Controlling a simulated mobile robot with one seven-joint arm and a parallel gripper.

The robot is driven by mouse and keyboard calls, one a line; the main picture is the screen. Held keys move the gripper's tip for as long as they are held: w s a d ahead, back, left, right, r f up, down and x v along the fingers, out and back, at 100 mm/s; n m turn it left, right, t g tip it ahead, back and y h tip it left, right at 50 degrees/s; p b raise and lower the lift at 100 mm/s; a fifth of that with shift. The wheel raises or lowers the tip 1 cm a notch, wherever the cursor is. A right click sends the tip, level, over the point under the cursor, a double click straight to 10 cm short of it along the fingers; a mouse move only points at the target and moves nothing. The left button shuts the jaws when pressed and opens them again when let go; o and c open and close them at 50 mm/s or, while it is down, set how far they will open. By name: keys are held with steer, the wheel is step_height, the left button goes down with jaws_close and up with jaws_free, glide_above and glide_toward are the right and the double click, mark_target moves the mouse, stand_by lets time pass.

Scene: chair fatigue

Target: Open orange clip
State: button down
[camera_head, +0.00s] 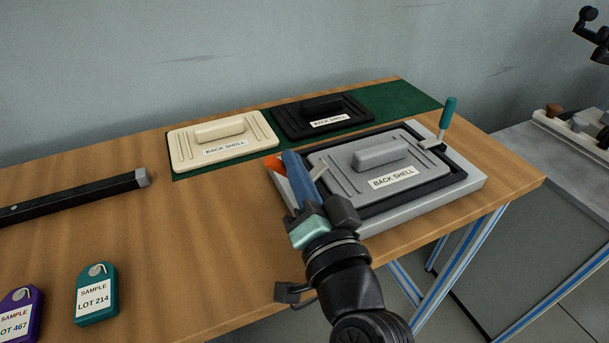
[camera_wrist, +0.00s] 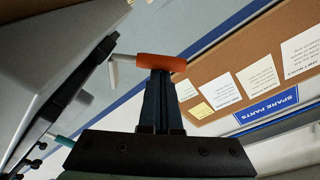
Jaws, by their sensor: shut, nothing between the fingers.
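The orange clip (camera_head: 273,165) is at the left side of the grey fixture (camera_head: 420,215); only part of its orange handle shows past my fingers. In the wrist view its orange handle (camera_wrist: 160,63) lies crosswise at my fingertips, with a pale metal part on its left. My gripper (camera_head: 291,156) is beside the handle, its blue fingers partly covering it. In the wrist view my gripper (camera_wrist: 158,75) has its two fingers together, with nothing between them. Whether the fingertips touch the handle I cannot tell. The clip's base is mostly hidden.
A grey back shell (camera_head: 345,180) lies in the fixture. A teal-handled clip (camera_head: 447,118) stands upright on the fixture's right side. Cream (camera_head: 180,150) and black (camera_head: 290,123) shells lie on a green mat (camera_head: 405,100) behind.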

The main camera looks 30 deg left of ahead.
steer(key=shift+s+a+f, duration=0.2)
steer(key=shift+s, duration=0.1)
steer(key=shift+s+a, duration=0.1)
stand_by(0.6)
